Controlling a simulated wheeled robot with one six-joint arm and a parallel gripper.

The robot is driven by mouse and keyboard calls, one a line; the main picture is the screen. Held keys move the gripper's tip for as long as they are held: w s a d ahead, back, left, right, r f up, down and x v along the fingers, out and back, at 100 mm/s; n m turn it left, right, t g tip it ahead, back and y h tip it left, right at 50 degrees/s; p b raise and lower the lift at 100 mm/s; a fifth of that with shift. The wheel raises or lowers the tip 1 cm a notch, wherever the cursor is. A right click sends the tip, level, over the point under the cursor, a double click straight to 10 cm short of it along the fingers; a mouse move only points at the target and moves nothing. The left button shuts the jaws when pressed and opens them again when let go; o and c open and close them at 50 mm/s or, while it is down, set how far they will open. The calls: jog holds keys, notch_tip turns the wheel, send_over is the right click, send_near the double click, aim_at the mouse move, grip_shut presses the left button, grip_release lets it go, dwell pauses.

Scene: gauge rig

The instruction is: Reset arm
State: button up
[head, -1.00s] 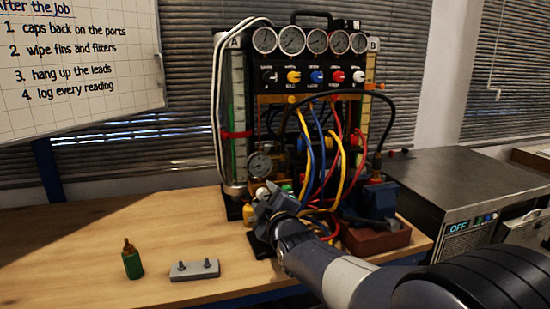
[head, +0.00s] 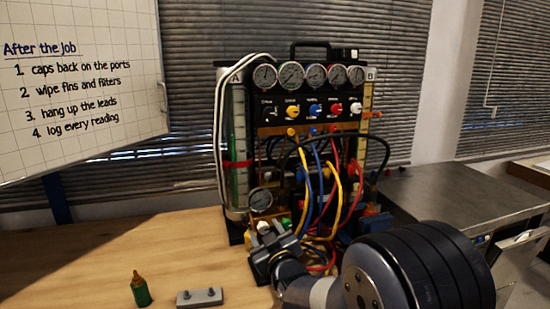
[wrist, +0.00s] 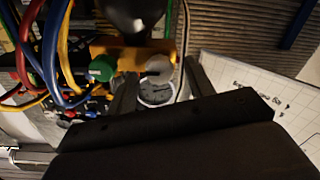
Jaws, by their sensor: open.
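My gripper (head: 268,243) is in front of the gauge rig (head: 312,112), low on its left side, with my arm reaching in from the bottom right. In the wrist view its two dark fingers (wrist: 160,85) stand apart. A small round gauge (wrist: 157,92) and a pale round knob (wrist: 159,68) show between and beyond the fingers. A green knob (wrist: 101,68) on a yellow-orange bracket is beside them. I cannot tell whether a finger touches any of these. No held object shows.
Blue, yellow and red hoses (head: 325,185) hang close to the right of my gripper. A green bottle-like fitting (head: 141,290) and a grey block with two studs (head: 200,297) are on the wooden bench (head: 90,250). A metal-topped unit (head: 460,180) stands right.

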jog(key=shift+r+m+p, duration=0.1)
jog(key=shift+m+p, duration=1)
jog(key=shift+p, duration=0.3)
jog(key=shift+s+d, duration=0.15)
jog(key=shift+s, duration=0.2)
